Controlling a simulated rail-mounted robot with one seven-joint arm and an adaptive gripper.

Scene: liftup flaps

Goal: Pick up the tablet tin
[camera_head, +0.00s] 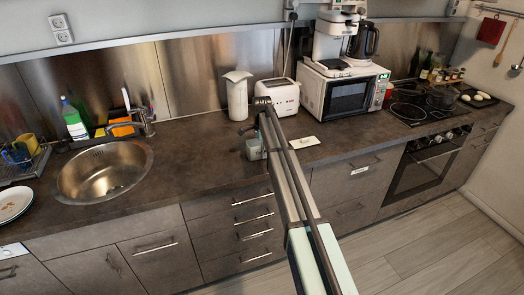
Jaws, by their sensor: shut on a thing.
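My gripper (250,137) is at the far end of my arm, pointing down over the counter between the sink and the microwave. It is shut on a small grey-green box-like thing (255,151), which I take to be the tablet tin. The tin is low at the counter surface, and I cannot tell whether it touches the counter. My arm hides part of the tin's right side, and the fingers are too small to see clearly.
A white flat piece (305,143) lies to the right on the counter (205,170). Behind are a white canister (237,97), a toaster (283,96) and a microwave (345,95). The sink (103,172) is left. The counter between sink and gripper is clear.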

